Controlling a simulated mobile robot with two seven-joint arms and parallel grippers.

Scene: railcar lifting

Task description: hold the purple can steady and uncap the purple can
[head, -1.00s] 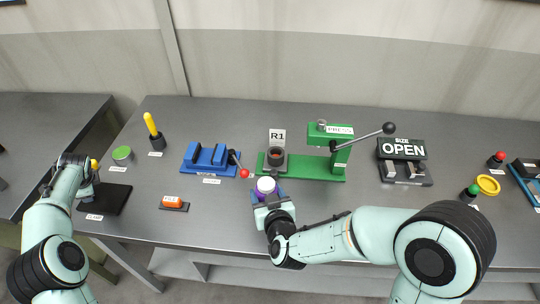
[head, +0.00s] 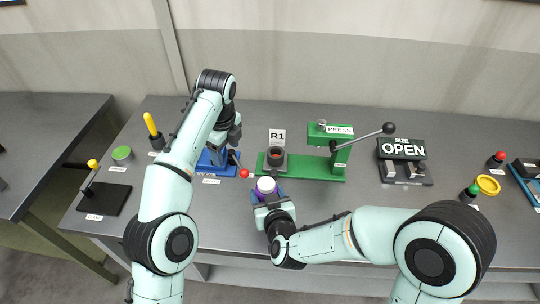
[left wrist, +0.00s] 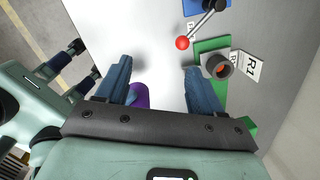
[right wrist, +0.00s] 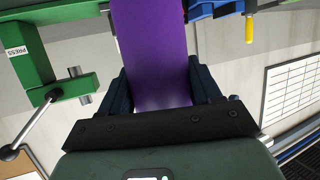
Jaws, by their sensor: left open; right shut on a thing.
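The purple can (head: 257,196) stands near the front middle of the table with its white cap (head: 266,185) on top. My right gripper (head: 268,197) is shut around the can from the front; the purple body fills the space between its fingers in the right wrist view (right wrist: 155,55). My left gripper (head: 226,150) is open and empty, above the table to the left of and behind the can.
A blue fixture (head: 205,160) with a red-ball lever (head: 244,173) lies beneath my left gripper. The green press (head: 315,168), with its dark cup (head: 276,156) and R1 sign (head: 277,136), stands close behind the can. Table to the can's right is partly covered by my right arm.

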